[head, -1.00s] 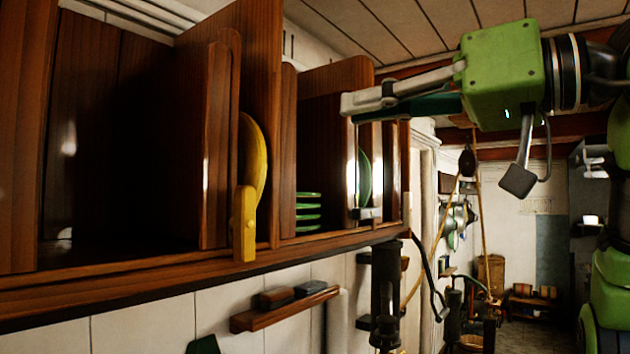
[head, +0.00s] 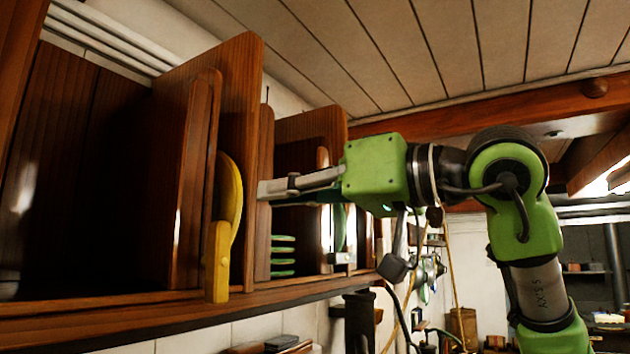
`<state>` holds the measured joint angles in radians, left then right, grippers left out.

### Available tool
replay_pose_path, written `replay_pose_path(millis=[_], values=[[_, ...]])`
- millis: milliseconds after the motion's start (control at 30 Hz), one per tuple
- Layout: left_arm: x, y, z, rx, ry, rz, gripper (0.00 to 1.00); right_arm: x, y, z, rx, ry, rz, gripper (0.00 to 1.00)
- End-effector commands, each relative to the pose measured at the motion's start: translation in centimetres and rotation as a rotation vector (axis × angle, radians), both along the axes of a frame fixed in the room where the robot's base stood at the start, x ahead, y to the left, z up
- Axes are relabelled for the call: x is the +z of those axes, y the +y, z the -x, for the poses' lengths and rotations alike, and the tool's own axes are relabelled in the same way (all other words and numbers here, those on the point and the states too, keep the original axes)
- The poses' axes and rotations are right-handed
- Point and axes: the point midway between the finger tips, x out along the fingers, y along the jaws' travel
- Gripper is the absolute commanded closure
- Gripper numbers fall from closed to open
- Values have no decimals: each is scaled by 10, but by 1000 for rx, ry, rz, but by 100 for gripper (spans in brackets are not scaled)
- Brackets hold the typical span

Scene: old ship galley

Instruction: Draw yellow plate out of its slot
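The yellow plate (head: 232,190) stands on edge in a narrow slot of the wooden rack, with its rounded edge showing between two upright dividers. A yellow upright piece (head: 217,262) stands at the slot's front, hiding the plate's lower part. My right gripper (head: 332,220) is to the right of the plate, apart from it. One grey finger points left, its tip near the tall divider; the other hangs down below the green palm. The gripper looks open, with nothing seen in it. My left gripper is not in view.
The wooden shelf rack (head: 120,318) has a front ledge and tall dividers (head: 232,90) beside the slot. Green plates (head: 283,257) lie stacked in the compartment to the right, and a green plate (head: 339,232) stands upright beyond. Ropes and hanging utensils are behind the gripper.

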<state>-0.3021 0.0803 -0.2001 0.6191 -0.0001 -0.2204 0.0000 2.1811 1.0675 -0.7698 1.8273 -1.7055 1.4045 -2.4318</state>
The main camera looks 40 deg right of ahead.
Motion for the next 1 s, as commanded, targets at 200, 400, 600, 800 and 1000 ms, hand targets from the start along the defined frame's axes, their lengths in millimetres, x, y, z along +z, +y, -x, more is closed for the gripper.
replay_pose_path(millis=[200, 400, 600, 800, 1000], values=[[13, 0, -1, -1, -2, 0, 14, 1, 13, -36, 1, 3, 1, 90], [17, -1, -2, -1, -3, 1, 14, 1, 19, -54, 0, 0, -1, 90], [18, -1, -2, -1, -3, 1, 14, 0, 21, -58, 0, 0, 0, 90], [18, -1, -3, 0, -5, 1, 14, 0, 21, -58, 0, 0, 0, 100], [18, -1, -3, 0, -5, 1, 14, 2, 20, -57, 1, -6, -2, 100]])
